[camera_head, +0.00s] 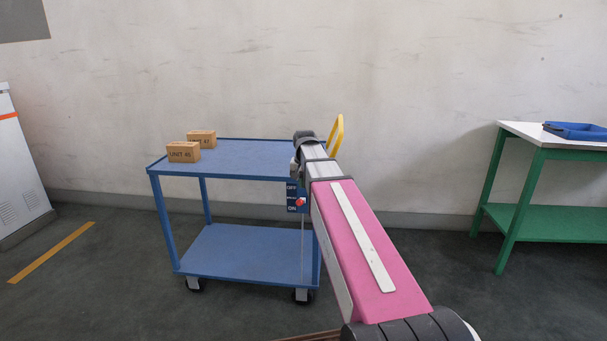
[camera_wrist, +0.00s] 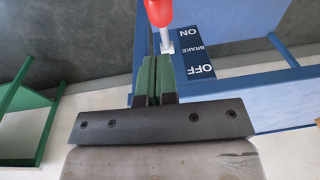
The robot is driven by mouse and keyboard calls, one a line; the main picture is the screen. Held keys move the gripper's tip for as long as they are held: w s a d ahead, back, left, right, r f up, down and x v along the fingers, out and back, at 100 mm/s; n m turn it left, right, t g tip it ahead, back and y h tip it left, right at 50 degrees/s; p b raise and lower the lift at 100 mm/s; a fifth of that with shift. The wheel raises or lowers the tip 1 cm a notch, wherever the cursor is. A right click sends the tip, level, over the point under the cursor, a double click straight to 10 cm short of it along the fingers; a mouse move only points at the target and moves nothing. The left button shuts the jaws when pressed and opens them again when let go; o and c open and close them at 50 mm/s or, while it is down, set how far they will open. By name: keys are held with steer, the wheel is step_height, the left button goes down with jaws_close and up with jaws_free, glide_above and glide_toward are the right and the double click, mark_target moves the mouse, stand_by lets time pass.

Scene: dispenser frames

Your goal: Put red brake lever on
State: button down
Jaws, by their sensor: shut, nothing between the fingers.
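The brake lever has a red knob (camera_head: 300,202) at the right front corner of the blue cart. In the wrist view the red knob (camera_wrist: 158,12) is at the top edge, partly cut off, on a pale shaft. A blue label plate (camera_wrist: 196,58) beside it reads ON, BRAKE, OFF; the knob lies toward the ON end, but I cannot tell its exact setting. My gripper (camera_wrist: 154,60) is shut and empty, its green fingers close to the lever's shaft. Contact cannot be told. In the head view my arm hides the fingers.
The blue cart (camera_head: 240,172) carries two small boxes (camera_head: 184,152) on its left side. A yellow handle (camera_head: 336,134) rises at its right end.

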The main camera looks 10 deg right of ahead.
mark_target(301, 201)
steer(key=shift+s+a+f, duration=0.25)
steer(key=shift+s+f, duration=0.1)
steer(key=shift+f, duration=0.4)
steer(key=shift+s+a+f, duration=0.2)
steer(key=shift+s+f, duration=0.1)
steer(key=shift+f, duration=0.4)
steer(key=shift+s, duration=0.1)
